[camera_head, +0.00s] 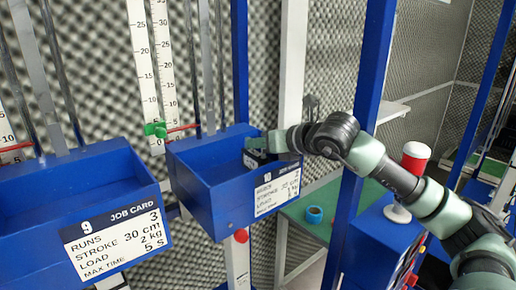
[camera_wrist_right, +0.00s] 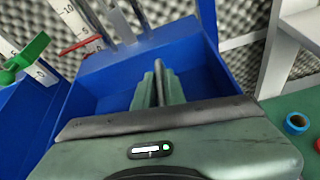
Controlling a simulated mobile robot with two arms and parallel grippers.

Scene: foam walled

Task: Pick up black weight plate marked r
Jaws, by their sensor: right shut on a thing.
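My right gripper (camera_head: 256,152) reaches into the right blue tray (camera_head: 200,185) from its right side. In the right wrist view the two green fingers (camera_wrist_right: 158,82) are close together over the tray floor, with a thin dark edge between them. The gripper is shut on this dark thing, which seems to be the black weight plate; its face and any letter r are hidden. Whether it touches the tray floor cannot be told. My left gripper is not in view.
Another blue tray (camera_head: 60,195) with a job card stands at left. Blue posts (camera_head: 375,80) rise close to my right arm. A green table (camera_head: 295,215) holds a blue tape roll (camera_head: 314,214).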

